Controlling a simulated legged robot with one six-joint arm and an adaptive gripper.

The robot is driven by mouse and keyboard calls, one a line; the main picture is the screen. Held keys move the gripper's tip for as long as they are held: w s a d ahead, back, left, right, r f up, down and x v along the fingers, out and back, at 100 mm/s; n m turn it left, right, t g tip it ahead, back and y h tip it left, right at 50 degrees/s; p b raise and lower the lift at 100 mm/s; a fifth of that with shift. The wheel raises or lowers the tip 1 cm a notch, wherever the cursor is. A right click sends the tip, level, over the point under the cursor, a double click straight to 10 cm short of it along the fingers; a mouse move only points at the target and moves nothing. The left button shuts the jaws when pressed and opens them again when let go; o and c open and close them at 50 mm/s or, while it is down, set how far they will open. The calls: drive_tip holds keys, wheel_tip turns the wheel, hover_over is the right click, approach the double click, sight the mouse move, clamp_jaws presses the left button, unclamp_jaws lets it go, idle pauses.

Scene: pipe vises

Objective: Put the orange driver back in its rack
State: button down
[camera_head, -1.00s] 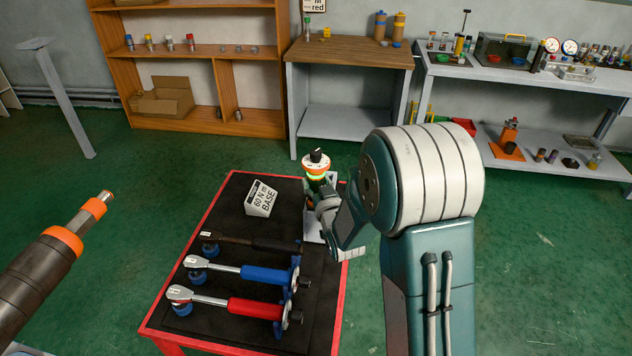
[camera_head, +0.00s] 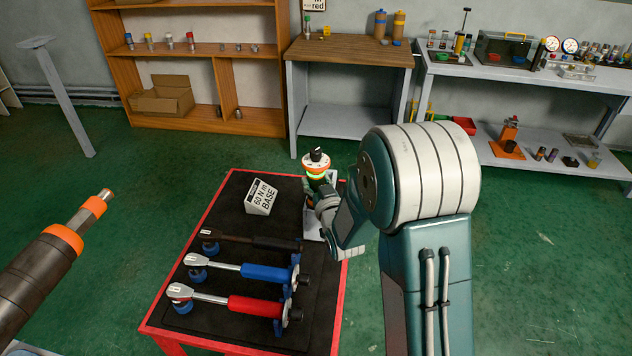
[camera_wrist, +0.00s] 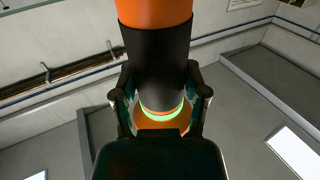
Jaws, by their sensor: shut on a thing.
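My gripper (camera_wrist: 160,95) is shut on the orange driver (camera_wrist: 155,55), with one finger on each side of its dark body. In the wrist view a green ring glows between the fingers. In the head view the driver (camera_head: 316,164) stands roughly upright at the far right corner of the red-edged table, its orange top with a black knob showing above my gripper (camera_head: 318,188). My wrist hides its lower part. A pale grey plate (camera_head: 331,175) shows behind it; I cannot tell whether this is the rack, or whether the driver touches it.
The table's black mat (camera_head: 230,215) bears a "60 N m BASE" block (camera_head: 262,197) and torque wrenches with black, blue (camera_head: 264,273) and red (camera_head: 254,306) handles. A large dark cylinder with orange bands (camera_head: 45,260) fills the left foreground. Benches stand behind; green floor is open around the table.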

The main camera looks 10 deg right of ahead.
unclamp_jaws()
drive_tip(key=shift+f, duration=0.15)
drive_tip(key=s, duration=0.7)
drive_tip(key=shift+s+d, duration=0.25)
drive_tip(key=shift+d, duration=0.05)
drive_tip(key=s+r+g, duration=0.3)
drive_tip(key=s+g, duration=0.1)
drive_tip(key=s, duration=0.5)
drive_tip(key=s+r+g, duration=0.4)
drive_tip(key=s, duration=0.5)
drive_tip(key=s+r+m+g+h, duration=0.1)
drive_tip(key=s+r+g, duration=0.2)
drive_tip(key=s, duration=0.6)
drive_tip(key=shift+s+a+r+g, duration=0.15)
drive_tip(key=shift+a+r+g, duration=0.2)
drive_tip(key=shift+g, duration=0.45)
